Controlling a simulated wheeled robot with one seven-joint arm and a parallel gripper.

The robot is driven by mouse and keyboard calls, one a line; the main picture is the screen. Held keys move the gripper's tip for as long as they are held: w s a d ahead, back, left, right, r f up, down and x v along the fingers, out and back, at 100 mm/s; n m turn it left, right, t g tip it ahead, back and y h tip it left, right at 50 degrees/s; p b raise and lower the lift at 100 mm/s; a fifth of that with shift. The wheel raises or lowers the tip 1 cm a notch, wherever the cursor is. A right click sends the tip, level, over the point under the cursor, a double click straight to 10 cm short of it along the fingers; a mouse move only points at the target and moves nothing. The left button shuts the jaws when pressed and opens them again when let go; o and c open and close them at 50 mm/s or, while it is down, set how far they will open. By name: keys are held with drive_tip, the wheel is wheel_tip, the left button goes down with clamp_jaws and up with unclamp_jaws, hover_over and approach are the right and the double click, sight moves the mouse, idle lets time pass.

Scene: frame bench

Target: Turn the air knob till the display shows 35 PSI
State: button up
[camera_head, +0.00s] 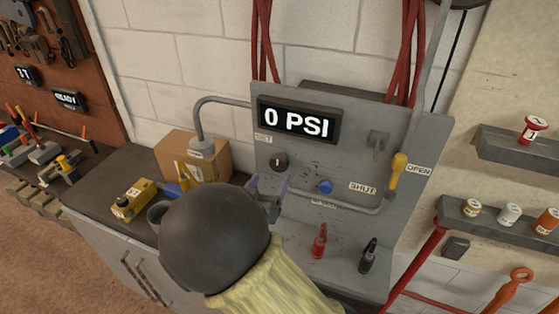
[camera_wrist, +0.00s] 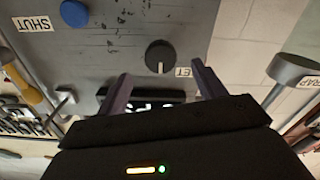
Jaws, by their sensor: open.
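The display (camera_head: 297,120) on the grey panel (camera_head: 345,151) reads 0 PSI. The air knob (camera_head: 279,161) is a round black dial with a white mark, below the display beside a SET label. In the wrist view the knob (camera_wrist: 160,56) sits just beyond my fingertips, near the middle, and the display (camera_wrist: 155,97) is partly hidden by my gripper. My gripper (camera_head: 268,187) is open and empty, a little below the knob in the head view. In the wrist view my gripper's fingers (camera_wrist: 160,78) are spread with nothing between them, apart from the knob.
A blue button (camera_head: 325,187) and a yellow lever (camera_head: 398,165) between SHUT and OPEN labels are on the panel. A red bottle (camera_head: 320,241) and a black one (camera_head: 368,255) stand below. A grey pipe (camera_head: 198,125) and cardboard box (camera_head: 211,158) are at left.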

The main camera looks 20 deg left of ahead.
sight(278, 168)
drive_tip(key=w, duration=0.2)
drive_tip(key=w+p, duration=0.1)
drive_tip(key=w, duration=0.2)
drive_tip(key=w+p, duration=0.1)
drive_tip(key=w, duration=0.2)
drive_tip(key=shift+d, duration=0.35)
drive_tip(key=shift+c, duration=0.2)
drive_tip(key=c, duration=0.9)
